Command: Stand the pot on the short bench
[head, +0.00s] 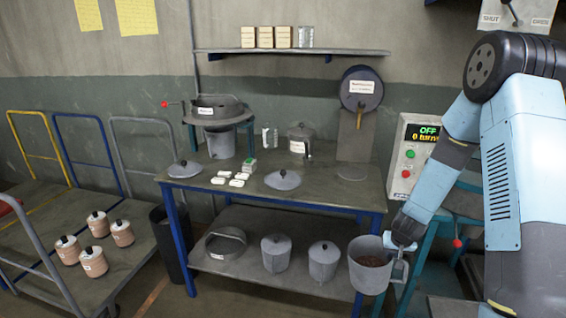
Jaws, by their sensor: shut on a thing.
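A grey open pot (365,277) with a side handle and brown contents hangs upright in the lower right of the head view. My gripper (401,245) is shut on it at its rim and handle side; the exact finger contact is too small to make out. The pot is in front of the right end of a blue-legged bench (345,195). Which piece of furniture is the short bench is not clear. A teal-framed stand (415,285) is partly hidden behind the pot and my arm.
The bench top carries a lidded pot (300,141), loose lids (283,180), small white blocks (232,180) and a sieve stand (218,110). Its lower shelf holds lidded pots (276,252). A control box (408,155) stands behind my arm. A trolley (120,262) with jars is at left.

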